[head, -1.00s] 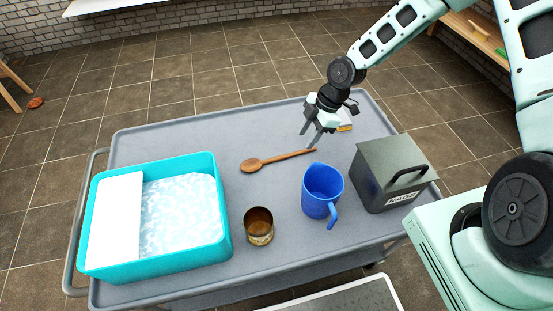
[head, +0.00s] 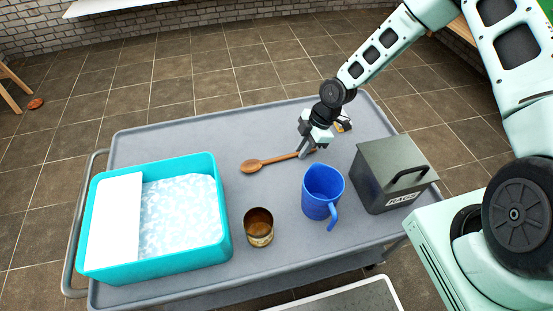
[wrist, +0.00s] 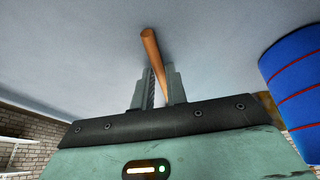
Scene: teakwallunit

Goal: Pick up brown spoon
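The brown spoon (head: 272,161) lies on the grey cart top, its bowl to the left and its handle running right to my gripper. My gripper (head: 303,154) is low over the cart at the handle end. The spoon appears to rest on the cart still.
The blue mug (head: 320,191) stands in front of my gripper and shows at the right in the wrist view (wrist: 294,80). A dark box (head: 385,174) is to the right, a brown can (head: 258,228) in front, a teal tub (head: 217,232) at left. A small yellowish item lies behind my gripper.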

